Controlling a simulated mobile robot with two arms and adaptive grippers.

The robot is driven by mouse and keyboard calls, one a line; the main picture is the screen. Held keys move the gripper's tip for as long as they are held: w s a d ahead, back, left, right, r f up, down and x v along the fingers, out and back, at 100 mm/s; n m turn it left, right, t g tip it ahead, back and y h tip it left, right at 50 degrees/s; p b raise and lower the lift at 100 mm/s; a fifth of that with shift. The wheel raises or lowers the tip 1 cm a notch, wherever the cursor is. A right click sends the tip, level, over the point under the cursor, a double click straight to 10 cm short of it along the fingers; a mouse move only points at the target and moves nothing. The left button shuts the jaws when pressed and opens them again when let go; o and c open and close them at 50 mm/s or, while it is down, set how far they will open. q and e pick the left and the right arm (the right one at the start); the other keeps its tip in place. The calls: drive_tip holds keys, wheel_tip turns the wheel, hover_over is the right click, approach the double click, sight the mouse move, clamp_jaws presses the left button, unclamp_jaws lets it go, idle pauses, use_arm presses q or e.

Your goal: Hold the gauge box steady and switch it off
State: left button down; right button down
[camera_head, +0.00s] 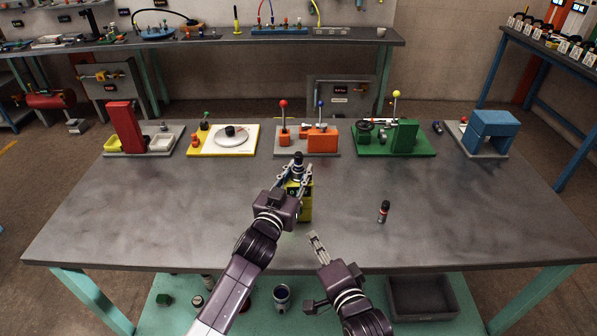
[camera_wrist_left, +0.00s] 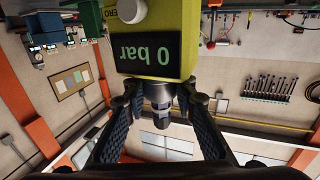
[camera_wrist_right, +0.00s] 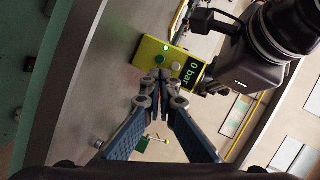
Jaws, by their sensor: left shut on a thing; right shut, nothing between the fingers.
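The gauge box (camera_head: 306,208) is yellow-green and appears upright over the middle of the table; I cannot tell whether it touches the top. Its dark display reads "0 bar" in the left wrist view (camera_wrist_left: 150,55) and the right wrist view (camera_wrist_right: 191,73). A pale round knob (camera_wrist_left: 131,10) and a small green light (camera_wrist_right: 166,48) show on its face. My left gripper (camera_head: 298,178) is shut on the gauge box at its metal fitting (camera_wrist_left: 160,98). My right gripper (camera_head: 314,236) is shut and empty, in front of the box; its fingertips (camera_wrist_right: 163,78) point towards the face.
A small dark cylinder with a red band (camera_head: 384,211) stands right of the box. Along the back edge are an orange lever stand (camera_head: 322,140), a green stand (camera_head: 403,137), a yellow board (camera_head: 246,148) and a blue block (camera_head: 492,125).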

drive_tip(key=shift+w+a+f+m+g+y, duration=0.2)
drive_tip(key=shift+w+a+m+g+y, duration=0.1)
drive_tip(key=shift+g, duration=0.1)
drive_tip(key=shift+a+f+m+g+y, duration=0.35)
drive_tip(key=shift+f+m+g+y, duration=0.05)
drive_tip(key=shift+g+y, duration=0.3)
drive_tip(key=shift+s+a+f+m+g+y, duration=0.25)
drive_tip(key=shift+a+m+g+y, duration=0.2)
drive_tip(key=shift+g, duration=0.35)
drive_tip(key=shift+s+a+f+m+g+y, duration=0.15)
drive_tip(key=shift+s+a+m+g+y, duration=0.15)
drive_tip(key=shift+g, duration=0.4)
drive_tip(key=shift+w+a, duration=0.2)
drive_tip(key=shift+w, duration=4.15)
